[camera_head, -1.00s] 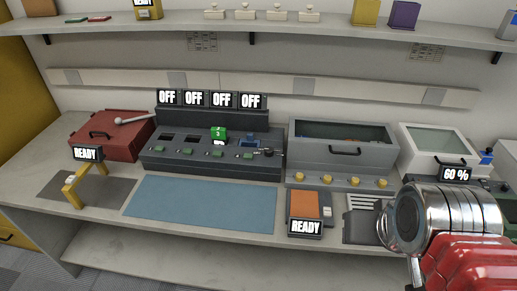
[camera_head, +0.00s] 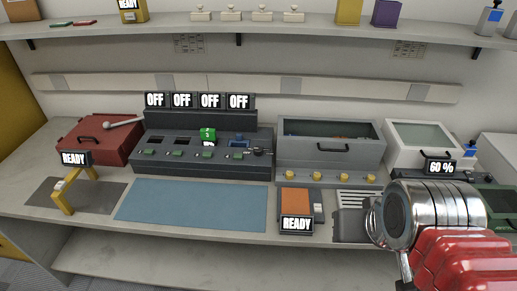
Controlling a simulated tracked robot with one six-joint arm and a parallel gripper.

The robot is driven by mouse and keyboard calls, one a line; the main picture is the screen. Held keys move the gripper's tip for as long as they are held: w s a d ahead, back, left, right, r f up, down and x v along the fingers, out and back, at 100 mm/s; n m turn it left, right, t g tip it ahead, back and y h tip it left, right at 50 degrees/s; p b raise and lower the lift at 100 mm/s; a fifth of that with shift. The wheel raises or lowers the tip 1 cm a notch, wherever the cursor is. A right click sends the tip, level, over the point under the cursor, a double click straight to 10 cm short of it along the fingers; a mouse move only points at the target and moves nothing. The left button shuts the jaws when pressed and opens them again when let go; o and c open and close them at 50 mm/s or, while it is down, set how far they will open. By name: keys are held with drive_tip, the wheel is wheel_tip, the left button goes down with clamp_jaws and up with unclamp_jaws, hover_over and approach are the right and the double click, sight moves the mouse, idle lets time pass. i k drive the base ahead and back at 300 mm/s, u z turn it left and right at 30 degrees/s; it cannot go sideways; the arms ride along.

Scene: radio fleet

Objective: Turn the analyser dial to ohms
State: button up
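I cannot make out for sure which device is the analyser, and no dial marked ohms can be read. A dark device with a green face (camera_head: 499,198) stands at the right end of the bench, partly cut off by my arm and the frame. A chrome joint and red ribbed part of my own arm fill the lower right, in front of the bench. My gripper's fingertips do not show, so I cannot see anything held.
A grey charger bank (camera_head: 200,165) has several OFF signs above it. A grey case with yellow knobs (camera_head: 330,160), a white-lidded box (camera_head: 405,155), an orange-topped READY unit (camera_head: 295,200) and a red toolbox (camera_head: 88,142) share the bench. The blue mat (camera_head: 190,203) is bare.

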sight(257, 151)
drive_tip(key=u, duration=0.25)
drive_tip(key=k, duration=0.65)
drive_tip(key=u, duration=0.6)
drive_tip(key=k, duration=0.65)
drive_tip(key=u, duration=0.4)
drive_tip(key=i, duration=1.7)
drive_tip(key=z, duration=1)
drive_tip(key=i, duration=0.4)
drive_tip(key=z, duration=0.25)
